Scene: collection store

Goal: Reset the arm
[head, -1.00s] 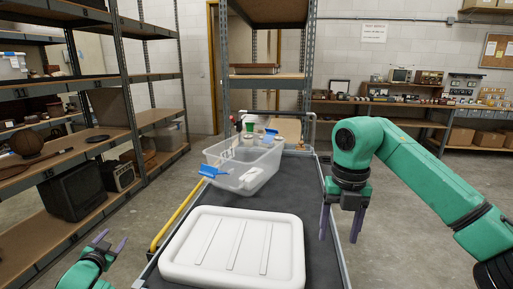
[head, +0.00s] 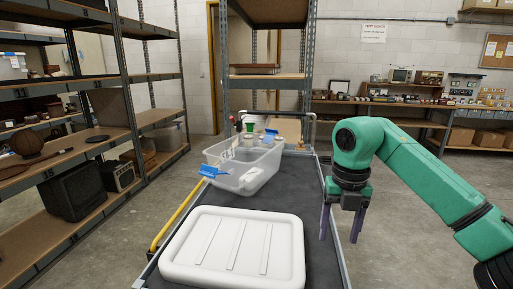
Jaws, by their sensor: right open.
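My right arm comes in from the right, green with dark joints. My right gripper (head: 340,224) points down over the right edge of the cart (head: 305,200), its purple fingers apart and nothing between them. A clear plastic bin (head: 256,174) with blue clips and small items inside stands on the cart, left of the right gripper and apart from it. A white lid (head: 235,246) lies flat on the near part of the cart. My left gripper is out of the picture.
Metal shelves (head: 130,85) with a television (head: 73,191) and other goods stand at the left. Another rack (head: 268,76) stands behind the cart. A bench (head: 420,122) with small items runs along the back right wall. Floor right of the cart is clear.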

